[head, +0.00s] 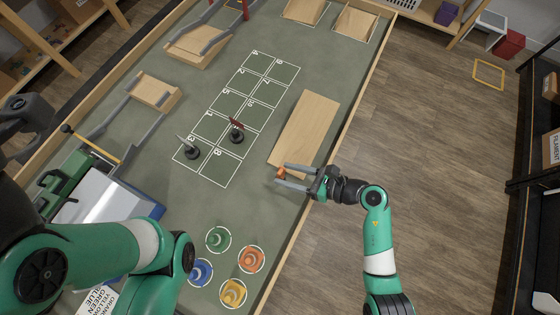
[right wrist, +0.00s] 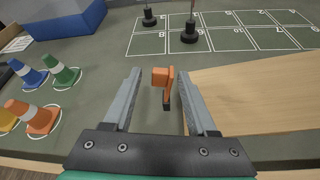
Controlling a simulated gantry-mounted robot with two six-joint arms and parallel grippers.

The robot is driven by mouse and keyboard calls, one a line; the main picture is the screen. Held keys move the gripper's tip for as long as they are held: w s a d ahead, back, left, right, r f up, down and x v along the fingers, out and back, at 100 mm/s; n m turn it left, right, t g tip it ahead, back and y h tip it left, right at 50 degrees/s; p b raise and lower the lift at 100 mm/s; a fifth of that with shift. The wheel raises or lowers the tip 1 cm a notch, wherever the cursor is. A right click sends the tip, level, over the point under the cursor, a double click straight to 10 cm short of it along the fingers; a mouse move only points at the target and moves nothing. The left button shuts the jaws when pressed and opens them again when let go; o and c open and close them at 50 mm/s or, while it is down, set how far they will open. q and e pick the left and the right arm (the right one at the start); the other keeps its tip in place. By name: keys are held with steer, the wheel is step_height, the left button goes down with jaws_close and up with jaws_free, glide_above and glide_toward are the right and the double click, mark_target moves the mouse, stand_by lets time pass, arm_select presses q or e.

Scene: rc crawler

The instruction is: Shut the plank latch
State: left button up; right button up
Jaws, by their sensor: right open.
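The orange plank latch (head: 281,174) is by the near end of the wooden plank (head: 305,133), on the green table mat. In the right wrist view the latch (right wrist: 162,78) shows an orange block and an orange arm with a dark lower end, beside the plank's left edge (right wrist: 215,100). My right gripper (head: 293,176) is open. Its fingers (right wrist: 155,95) lie on either side of the latch in the wrist picture; I cannot tell whether either touches it. My left arm (head: 95,255) crosses the lower left, and its fingertips do not show.
Green, orange, blue and yellow striped cones (head: 218,239) stand in white circles at the table's near end. Dark posts on round bases (head: 237,136) stand on the numbered grid (head: 225,170). A green vehicle (head: 64,182) is at left. Open mat lies between grid and cones.

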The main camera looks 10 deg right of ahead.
steer(key=shift+x, duration=1.45)
steer(key=shift+c, duration=0.3)
jaws_close()
